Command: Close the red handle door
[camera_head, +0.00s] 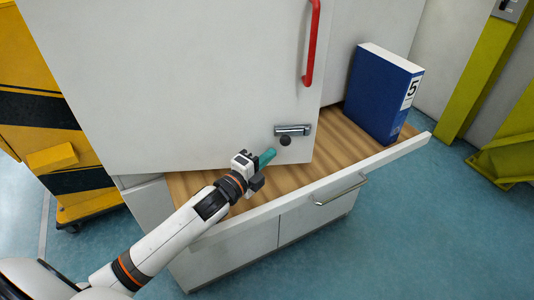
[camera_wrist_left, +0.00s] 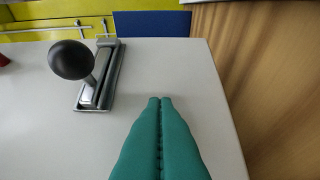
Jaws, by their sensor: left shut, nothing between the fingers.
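The door is a large white panel (camera_head: 180,80) standing over the wooden counter. It carries a vertical red handle (camera_head: 312,45) near its right edge. Below the handle is a silver latch (camera_head: 293,130) with a black knob (camera_head: 285,141). My left gripper (camera_head: 270,154) has its green fingers shut and empty, just left of and below the knob in the head view. In the left wrist view the gripper (camera_wrist_left: 161,101) is in front of the white door face (camera_wrist_left: 60,130), with the black knob (camera_wrist_left: 72,60) to its upper left. I cannot tell whether the fingertips touch the door.
A blue binder (camera_head: 375,95) marked 5 stands on the wooden counter (camera_head: 348,150), right of the door. A white drawer front with a metal pull (camera_head: 340,190) runs along the counter's front. A yellow-black cabinet (camera_head: 38,105) stands at left.

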